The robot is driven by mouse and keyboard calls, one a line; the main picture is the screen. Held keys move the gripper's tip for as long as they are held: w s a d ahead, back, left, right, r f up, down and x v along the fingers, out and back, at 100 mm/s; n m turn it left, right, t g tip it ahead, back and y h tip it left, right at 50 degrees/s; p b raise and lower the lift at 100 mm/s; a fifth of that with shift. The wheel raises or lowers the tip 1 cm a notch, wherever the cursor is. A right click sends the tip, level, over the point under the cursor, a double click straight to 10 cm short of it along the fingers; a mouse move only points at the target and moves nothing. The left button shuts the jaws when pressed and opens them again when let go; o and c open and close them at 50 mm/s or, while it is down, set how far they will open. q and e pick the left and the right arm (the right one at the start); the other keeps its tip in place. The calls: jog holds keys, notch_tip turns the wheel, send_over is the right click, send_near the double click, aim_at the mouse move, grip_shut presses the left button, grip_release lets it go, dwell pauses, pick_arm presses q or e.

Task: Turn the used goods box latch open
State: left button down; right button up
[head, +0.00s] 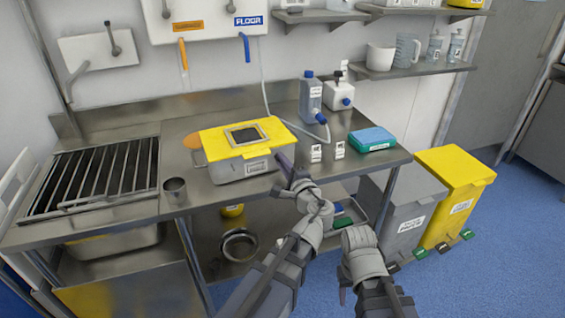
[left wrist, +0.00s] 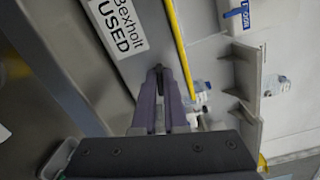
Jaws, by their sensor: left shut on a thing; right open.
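The used goods box (head: 228,170) is a metal box with a yellow lid (head: 212,139) and stands on the steel counter. In the left wrist view its side carries a label (left wrist: 120,25) reading "Bexholt USED", and the lid's yellow edge (left wrist: 180,45) runs beside it. My left gripper (head: 283,158) is at the box's right front corner. In the left wrist view its purple fingers (left wrist: 158,75) are shut at the box side, on the latch, which they mostly hide. My right gripper (head: 343,294) is open and empty, low in front of the counter, away from the box.
Bottles (head: 311,98), small white labelled items and a teal pack (head: 372,139) stand to the right. Grey (head: 405,212) and yellow (head: 455,190) bins stand on the floor at right.

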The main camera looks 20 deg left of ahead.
pick_arm(q)
jog(key=shift+f+n, duration=0.1)
jog(key=shift+n, duration=1.2)
jog(key=c, duration=1)
grip_release()
jog(key=shift+o, duration=0.2)
jog(key=shift+s, duration=0.1)
